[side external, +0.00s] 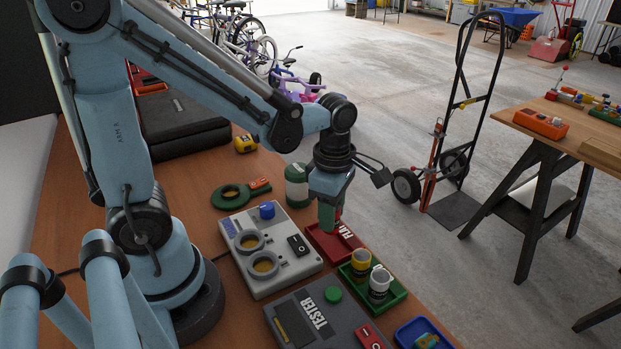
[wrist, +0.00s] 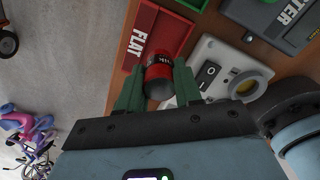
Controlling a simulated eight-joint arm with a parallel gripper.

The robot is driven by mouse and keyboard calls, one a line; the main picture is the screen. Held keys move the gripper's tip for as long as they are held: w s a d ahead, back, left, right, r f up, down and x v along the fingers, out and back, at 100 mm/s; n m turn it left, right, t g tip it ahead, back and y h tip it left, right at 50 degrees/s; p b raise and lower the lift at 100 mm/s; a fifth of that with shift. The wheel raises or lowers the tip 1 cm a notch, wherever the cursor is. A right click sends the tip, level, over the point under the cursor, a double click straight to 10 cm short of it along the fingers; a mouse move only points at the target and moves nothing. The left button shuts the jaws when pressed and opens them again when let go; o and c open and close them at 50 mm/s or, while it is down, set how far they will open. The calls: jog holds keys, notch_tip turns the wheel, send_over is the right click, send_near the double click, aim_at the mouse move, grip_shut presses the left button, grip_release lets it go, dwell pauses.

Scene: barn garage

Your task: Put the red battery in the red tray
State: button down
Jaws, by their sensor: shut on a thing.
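The red battery (wrist: 158,70) has a dark end and sits between the green fingers of my gripper (wrist: 158,88) in the wrist view. My gripper is shut on it. The red tray (wrist: 172,30), lettered FLAT, lies just beyond the battery in that view. In the side view my gripper (side external: 328,222) points down above the left part of the red tray (side external: 327,238). The fingers mostly hide the battery there. I cannot tell exactly how high the battery is above the tray.
A green tray (side external: 398,293) holds a yellow cell (side external: 361,259) and a white cell (side external: 379,281) beside the red tray. A pale device with two round wells (side external: 262,286) stands left. A dark tester (side external: 290,330), a blue tray (side external: 403,334) and a green-white jar (side external: 297,183) are near.

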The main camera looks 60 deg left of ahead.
jog(key=shift+f, duration=1.75)
jog(key=shift+f, duration=0.1)
jog(key=c, duration=0.8)
grip_release()
jog(key=shift+o, duration=0.2)
